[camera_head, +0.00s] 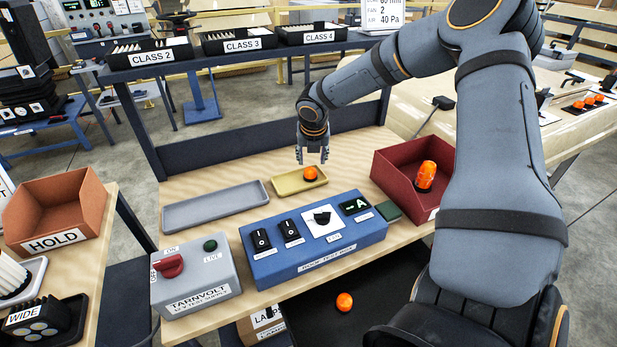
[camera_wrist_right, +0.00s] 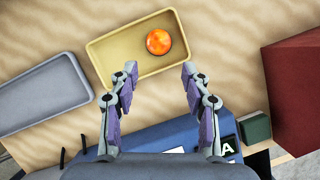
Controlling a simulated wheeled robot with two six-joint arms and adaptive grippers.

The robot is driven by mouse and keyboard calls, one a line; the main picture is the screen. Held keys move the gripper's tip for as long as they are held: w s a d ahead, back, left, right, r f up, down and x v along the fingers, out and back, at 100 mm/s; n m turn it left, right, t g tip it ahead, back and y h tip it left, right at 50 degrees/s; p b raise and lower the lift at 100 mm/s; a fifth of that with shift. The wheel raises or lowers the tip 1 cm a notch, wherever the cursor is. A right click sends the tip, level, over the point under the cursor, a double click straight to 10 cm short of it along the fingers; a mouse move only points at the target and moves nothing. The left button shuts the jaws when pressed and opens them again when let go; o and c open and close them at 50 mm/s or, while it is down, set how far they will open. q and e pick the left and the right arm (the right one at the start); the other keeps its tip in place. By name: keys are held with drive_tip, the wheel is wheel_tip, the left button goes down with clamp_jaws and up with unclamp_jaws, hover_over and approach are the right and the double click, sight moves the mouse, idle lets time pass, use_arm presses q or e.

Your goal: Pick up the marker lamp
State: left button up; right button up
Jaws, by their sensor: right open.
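An orange, round-topped marker lamp (camera_head: 310,174) sits in a shallow yellow tray (camera_head: 286,188) on the wooden bench. In the right wrist view the lamp (camera_wrist_right: 158,41) lies toward the right end of the tray (camera_wrist_right: 106,54). My right gripper (camera_head: 313,160) points down above the tray, close to the lamp. Its fingers (camera_wrist_right: 160,72) are spread and empty, with the lamp just beyond the fingertips in the wrist view. A taller orange lamp (camera_head: 427,175) stands in the dark red bin (camera_head: 395,165). Another orange lamp (camera_head: 344,302) lies low on a black surface. My left gripper is not in view.
A blue test panel (camera_head: 315,264) with switches stands in front of the tray. A grey tray (camera_head: 215,206) lies to its left, empty. A grey supply box (camera_head: 195,292) with a red knob is at front left. An orange HOLD bin (camera_head: 55,210) stands further left.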

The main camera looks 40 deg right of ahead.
sight(311, 170)
drive_tip(key=x, duration=0.4)
drive_tip(key=shift+w+f, duration=0.1)
drive_tip(key=shift+f, duration=0.05)
drive_tip(key=shift+d+f, duration=0.1)
drive_tip(key=shift+f, duration=0.05)
drive_tip(key=x, duration=0.5)
drive_tip(key=shift+w, duration=0.25)
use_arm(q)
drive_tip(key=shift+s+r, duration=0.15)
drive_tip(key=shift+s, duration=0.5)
use_arm(e)
drive_tip(key=shift+s, duration=0.1)
drive_tip(key=shift+c, duration=0.2)
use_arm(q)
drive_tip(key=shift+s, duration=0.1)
use_arm(e)
drive_tip(key=c, duration=0.8)
drive_tip(key=shift+o, duration=0.2)
